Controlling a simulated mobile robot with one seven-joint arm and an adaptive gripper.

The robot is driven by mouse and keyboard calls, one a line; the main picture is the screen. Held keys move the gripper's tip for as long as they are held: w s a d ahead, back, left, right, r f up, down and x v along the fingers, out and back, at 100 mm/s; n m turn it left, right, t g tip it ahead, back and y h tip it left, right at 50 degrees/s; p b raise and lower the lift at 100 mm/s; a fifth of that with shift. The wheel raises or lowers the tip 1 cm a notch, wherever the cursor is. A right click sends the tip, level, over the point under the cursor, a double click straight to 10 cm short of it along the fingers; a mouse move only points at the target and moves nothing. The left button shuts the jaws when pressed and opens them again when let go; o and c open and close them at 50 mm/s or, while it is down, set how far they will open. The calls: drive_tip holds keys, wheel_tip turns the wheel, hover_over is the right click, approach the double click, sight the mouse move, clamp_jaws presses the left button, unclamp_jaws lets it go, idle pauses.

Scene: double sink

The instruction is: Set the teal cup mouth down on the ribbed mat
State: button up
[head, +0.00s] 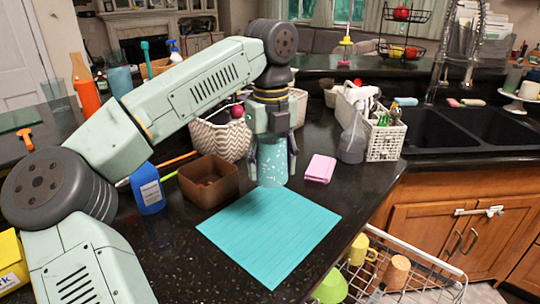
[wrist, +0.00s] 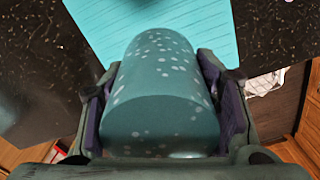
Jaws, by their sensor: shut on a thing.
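The teal cup (head: 272,166), speckled with white, is between the fingers of my gripper (head: 273,158), which point down. In the wrist view the cup (wrist: 160,80) sits between both dark finger pads, with a closed, spotted end towards the camera. Its mouth is hidden and appears to face away from my wrist, downwards. The ribbed mat (head: 270,240) is a bare turquoise sheet lying flat on the counter; it also shows beyond the cup in the wrist view (wrist: 100,25). The cup is at the mat's far edge; I cannot tell whether it touches anything below.
A brown box (head: 208,182) and a blue bottle (head: 147,188) stand left of the cup. A pink cloth (head: 320,168), a grey pitcher (head: 352,140) and a white basket (head: 386,140) are to the right. An open rack (head: 400,280) with cups is below the counter's front edge.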

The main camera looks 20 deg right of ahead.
drive_tip(key=shift+w+f+b, duration=0.1)
drive_tip(key=shift+f+b, duration=3.8)
drive_tip(key=shift+f, duration=2.3)
drive_tip(key=o, duration=1.2)
wheel_tip(320, 180, up, 12)
drive_tip(key=shift+r, duration=0.1)
